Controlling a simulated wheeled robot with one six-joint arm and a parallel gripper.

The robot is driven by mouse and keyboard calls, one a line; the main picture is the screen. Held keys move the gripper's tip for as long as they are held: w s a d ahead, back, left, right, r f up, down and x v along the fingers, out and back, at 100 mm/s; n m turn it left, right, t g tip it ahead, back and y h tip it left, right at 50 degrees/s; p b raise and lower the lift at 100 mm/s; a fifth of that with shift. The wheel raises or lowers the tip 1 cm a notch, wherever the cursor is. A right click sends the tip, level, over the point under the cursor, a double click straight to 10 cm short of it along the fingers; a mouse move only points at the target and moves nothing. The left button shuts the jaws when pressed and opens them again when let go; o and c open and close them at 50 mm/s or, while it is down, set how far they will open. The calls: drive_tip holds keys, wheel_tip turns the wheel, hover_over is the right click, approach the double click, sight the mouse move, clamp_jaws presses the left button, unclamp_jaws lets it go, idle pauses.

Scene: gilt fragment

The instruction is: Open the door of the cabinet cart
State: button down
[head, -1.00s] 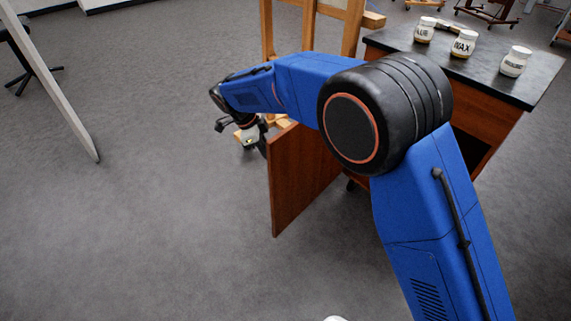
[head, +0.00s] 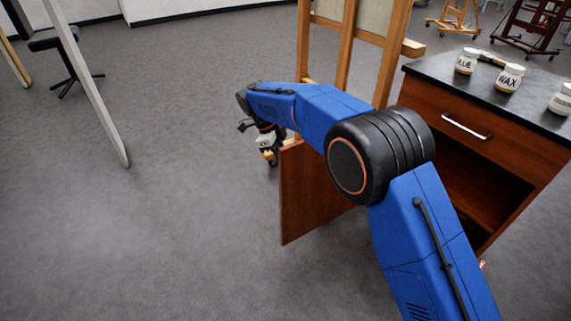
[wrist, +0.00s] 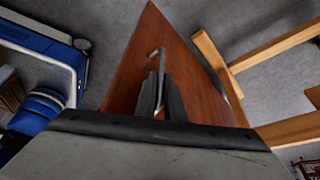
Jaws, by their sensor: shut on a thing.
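The cabinet cart (head: 420,92) stands at the right in the head view, with a dark top and reddish-brown wood. Its door (head: 308,200) stands swung wide out from the body, and a dark inside space shows behind my arm. My gripper (head: 270,152) is at the far upper edge of the door in the head view. In the wrist view my gripper (wrist: 160,98) is shut on the door's metal handle (wrist: 154,62), on the face of the door (wrist: 185,50). My arm hides the door's hinge side in the head view.
A wooden easel (head: 345,50) stands behind the door, and its legs (wrist: 218,62) show close by in the wrist view. Jars (head: 508,78) stand on the cart top. A drawer handle (head: 465,127) shows on the cart. The floor to the left is clear up to a pale leaning panel (head: 90,90).

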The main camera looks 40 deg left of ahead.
drive_tip(key=c, duration=2.1)
unclamp_jaws()
drive_tip(key=shift+w+d+r, duration=0.1)
drive_tip(key=shift+w+d, duration=0.05)
drive_tip(key=shift+w, duration=0.1)
drive_tip(key=shift+s, duration=0.15)
drive_tip(key=shift+a+v, duration=0.2)
drive_tip(key=shift+v, duration=8.45)
